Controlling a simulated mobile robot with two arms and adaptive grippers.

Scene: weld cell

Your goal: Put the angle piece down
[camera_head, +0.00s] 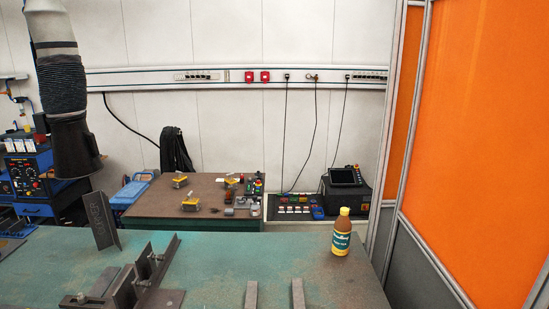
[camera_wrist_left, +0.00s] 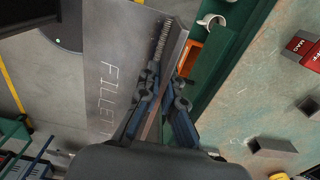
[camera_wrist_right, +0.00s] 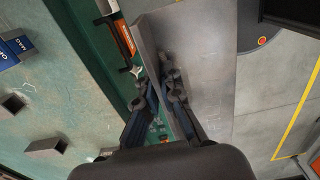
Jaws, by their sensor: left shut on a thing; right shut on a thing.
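The angle piece (camera_wrist_left: 109,70) is a grey metal piece with a wide flat face, the word FILLET on it and a weld bead along the inner corner. In the left wrist view my left gripper (camera_wrist_left: 164,82) is shut on its upright edge. In the right wrist view my right gripper (camera_wrist_right: 164,80) is shut on a similar grey plate (camera_wrist_right: 205,60), apparently the same angle piece. The worn green table top (camera_wrist_left: 262,80) lies beside it in both wrist views. Neither gripper nor the held piece shows in the head view.
On the table (camera_head: 215,265) stand a lettered dark plate (camera_head: 103,222), an angle-iron fixture (camera_head: 150,270), two bars (camera_head: 298,295) and a yellow bottle (camera_head: 341,232). A red magnet block (camera_wrist_left: 302,50) and a blue one (camera_wrist_right: 18,50) sit on it.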

